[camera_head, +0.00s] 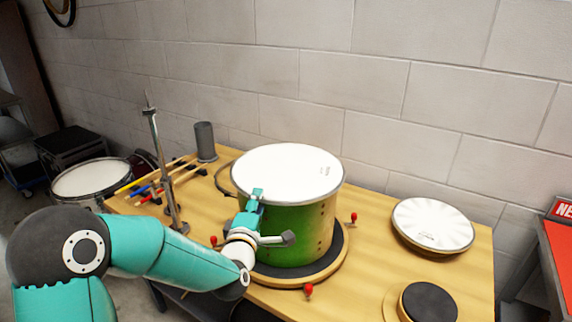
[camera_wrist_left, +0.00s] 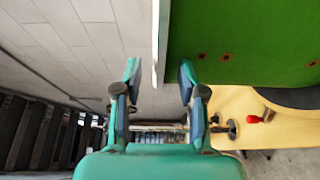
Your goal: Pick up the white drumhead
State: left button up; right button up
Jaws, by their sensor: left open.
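A white drumhead (camera_head: 287,172) lies flat on top of a green drum (camera_head: 318,230). My left gripper (camera_head: 270,214) is at the drum's front left side, close to the rim. In the left wrist view the gripper (camera_wrist_left: 158,78) is open, and the edge of the white drumhead (camera_wrist_left: 155,75) shows between its fingers. One finger is on the wall side of that edge, the other on the green drum (camera_wrist_left: 230,40) side. I see no clear contact. My right gripper is out of view.
The drum stands on a round dark-topped wooden base with red knobs (camera_head: 308,290). Another round white head (camera_head: 433,224) lies at the right of the wooden bench (camera_head: 375,255). A metal stand (camera_head: 163,170), drumsticks and a grey cup (camera_head: 205,140) are at the left. A block wall rises behind.

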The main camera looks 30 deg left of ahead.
pick_arm(q)
jog(key=shift+f, duration=0.1)
grip_shut()
dwell(0.4)
